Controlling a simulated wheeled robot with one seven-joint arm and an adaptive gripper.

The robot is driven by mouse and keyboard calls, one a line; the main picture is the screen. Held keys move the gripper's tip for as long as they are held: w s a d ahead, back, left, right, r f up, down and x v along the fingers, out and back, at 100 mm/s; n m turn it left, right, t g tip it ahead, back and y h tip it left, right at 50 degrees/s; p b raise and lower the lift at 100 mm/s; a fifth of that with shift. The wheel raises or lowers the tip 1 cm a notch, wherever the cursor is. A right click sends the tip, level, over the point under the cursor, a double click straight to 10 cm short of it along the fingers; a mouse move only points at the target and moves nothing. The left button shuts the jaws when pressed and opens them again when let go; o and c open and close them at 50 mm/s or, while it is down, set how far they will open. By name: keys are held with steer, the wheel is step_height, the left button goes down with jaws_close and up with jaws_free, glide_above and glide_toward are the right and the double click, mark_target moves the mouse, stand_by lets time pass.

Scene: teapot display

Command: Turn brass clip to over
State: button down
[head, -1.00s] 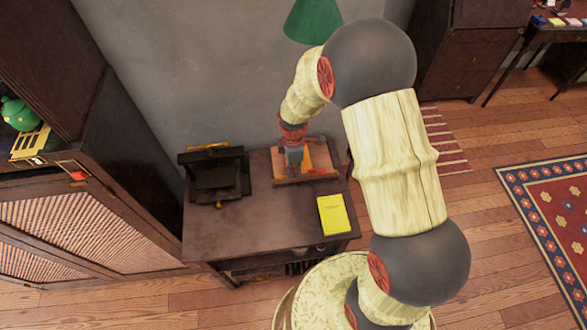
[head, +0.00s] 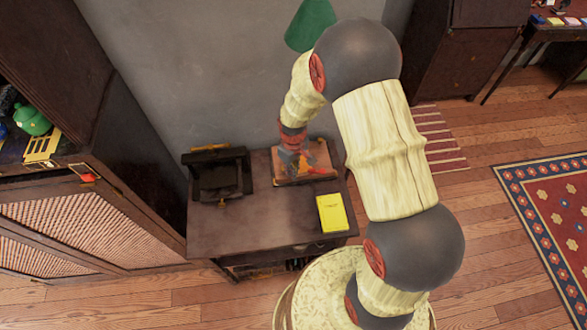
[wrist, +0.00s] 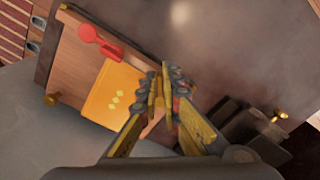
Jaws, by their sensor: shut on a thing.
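A wooden board (head: 284,177) with an orange card lies on the dark side table. In the wrist view the card (wrist: 112,92) shows yellow diamond marks, and a red piece (wrist: 98,40) lies beside it. My gripper (head: 293,165) is low at the board; in the wrist view its fingertips (wrist: 166,75) are together near the board's edge, by the card. It is shut on what seems to be the brass clip, which the fingers mostly hide. A brass knob (wrist: 50,99) shows at the board's opposite edge.
A dark press-like device (head: 219,178) with brass parts stands left of the board. A yellow booklet (head: 332,213) lies at the table's right front. The table's front left (head: 235,225) is bare. A grey wall rises behind; a cabinet (head: 85,225) stands at the left.

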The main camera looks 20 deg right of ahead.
steer(key=m+p, duration=0.1)
steer(key=m, duration=0.2)
steer(key=shift+a+m, duration=0.1)
steer(key=shift+m, duration=0.2)
steer(key=shift+a+m+p, duration=0.1)
steer(key=shift+m+p, duration=0.2)
steer(key=shift+m, duration=1.5)
steer(key=c, duration=2)
jaws_free()
step_height(320, 180, up, 8)
steer(key=shift+f, duration=0.25)
